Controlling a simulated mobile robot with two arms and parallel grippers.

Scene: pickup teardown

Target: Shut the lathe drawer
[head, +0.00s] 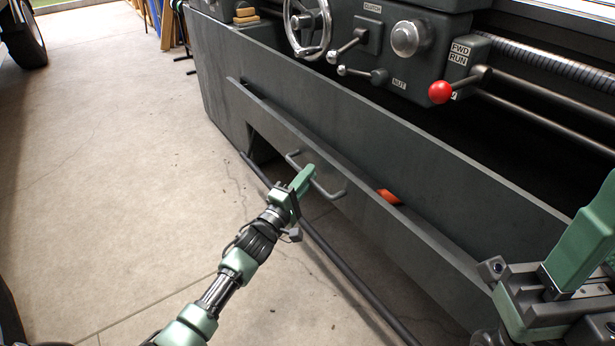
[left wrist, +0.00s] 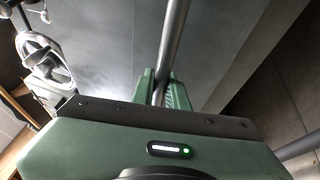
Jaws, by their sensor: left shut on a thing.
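The lathe drawer (head: 272,125) is a long dark grey front low on the lathe, standing out from the body with its open top showing. An orange thing (head: 388,196) shows inside it. The drawer's bar handle (head: 327,191) is on its front. My left gripper (head: 303,180) is shut on this handle. In the left wrist view the grey bar (left wrist: 174,45) runs between the two green fingers (left wrist: 160,92). My right gripper (head: 590,235) is at the lower right, cut by the frame edge, and its finger gap is hidden.
The lathe's handwheel (head: 307,25), levers and a red knob (head: 440,92) are above the drawer. A long dark rail (head: 340,262) runs low in front of the lathe. The concrete floor (head: 110,150) to the left is clear. A tyre (head: 24,35) stands at the top left.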

